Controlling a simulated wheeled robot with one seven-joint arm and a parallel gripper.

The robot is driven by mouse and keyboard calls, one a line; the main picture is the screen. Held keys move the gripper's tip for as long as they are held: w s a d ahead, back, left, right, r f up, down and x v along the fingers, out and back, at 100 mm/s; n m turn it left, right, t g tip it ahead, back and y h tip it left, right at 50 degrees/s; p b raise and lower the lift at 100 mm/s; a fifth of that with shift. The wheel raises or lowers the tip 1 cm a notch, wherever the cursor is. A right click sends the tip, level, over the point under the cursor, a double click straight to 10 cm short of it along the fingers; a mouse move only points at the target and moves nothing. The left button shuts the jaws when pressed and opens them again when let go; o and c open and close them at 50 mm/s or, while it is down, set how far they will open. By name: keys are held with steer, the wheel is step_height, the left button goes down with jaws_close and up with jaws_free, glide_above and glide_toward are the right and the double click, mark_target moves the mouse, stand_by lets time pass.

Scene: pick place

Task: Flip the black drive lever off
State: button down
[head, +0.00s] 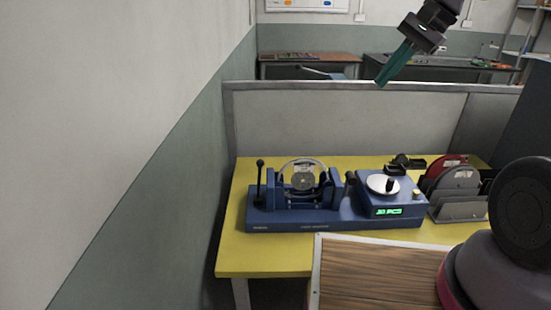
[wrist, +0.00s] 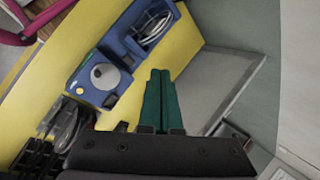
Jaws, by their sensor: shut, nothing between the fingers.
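A blue bench machine (head: 330,218) stands on a yellow table. An upright black lever (head: 260,182) with a ball knob is at its left end. A second, shorter black lever (head: 350,184) stands near its middle, beside the control box; I cannot tell which is the drive lever. The machine also shows in the wrist view (wrist: 117,46), seen from above. My gripper (head: 380,83) is high above the table's back right, apart from the machine. Its teal fingers (wrist: 160,74) are together and empty in the wrist view.
The control box has a silver dial (head: 383,184) and a lit green display (head: 388,211). Red and grey discs (head: 450,177) stand in a rack to the right. A grey partition (head: 340,118) runs behind the table. A wooden top (head: 375,275) is in front.

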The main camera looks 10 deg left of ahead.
steer(key=w+a+f+m+g+y, duration=0.2)
steer(key=a+f+m, duration=0.1)
steer(key=a+f, duration=0.5)
steer(key=w+a+f+m+g+y, duration=0.1)
steer(key=w+a+f+m+g, duration=0.1)
steer(key=a+f, duration=0.7)
steer(key=shift+w+a+f+m+g+y, duration=0.15)
steer(key=shift+w+f+m+g+y, duration=0.2)
steer(key=shift+f+m+g, duration=0.4)
steer(key=shift+s+f, duration=0.1)
steer(key=shift+f, duration=0.05)
steer(key=x, duration=1)
steer(key=shift+a, duration=0.15)
